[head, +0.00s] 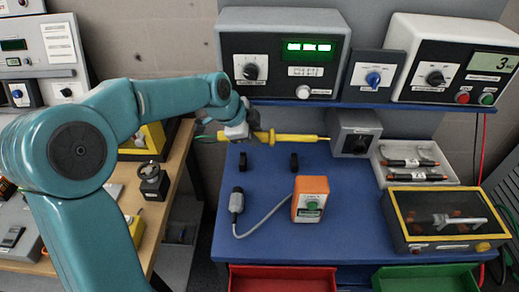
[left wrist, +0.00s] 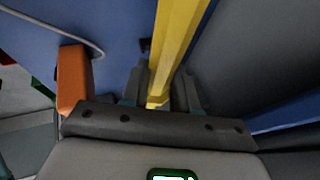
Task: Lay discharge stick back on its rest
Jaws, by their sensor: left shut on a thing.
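The yellow discharge stick (head: 290,138) is held level above the back of the blue table, its thin tip pointing right. My left gripper (head: 243,134) is shut on the stick near its left part. In the left wrist view the yellow stick (left wrist: 177,50) runs up between the two fingers of the gripper (left wrist: 163,90). Two small black rest posts stand on the table below the stick, a left one (head: 243,161) and a right one (head: 294,161). The stick is apart from them in the head view. My right gripper is not in view.
A grey switch box (head: 355,132) is close to the stick's tip. A white tray (head: 455,182) and a yellow-framed case (head: 440,240) are at right.

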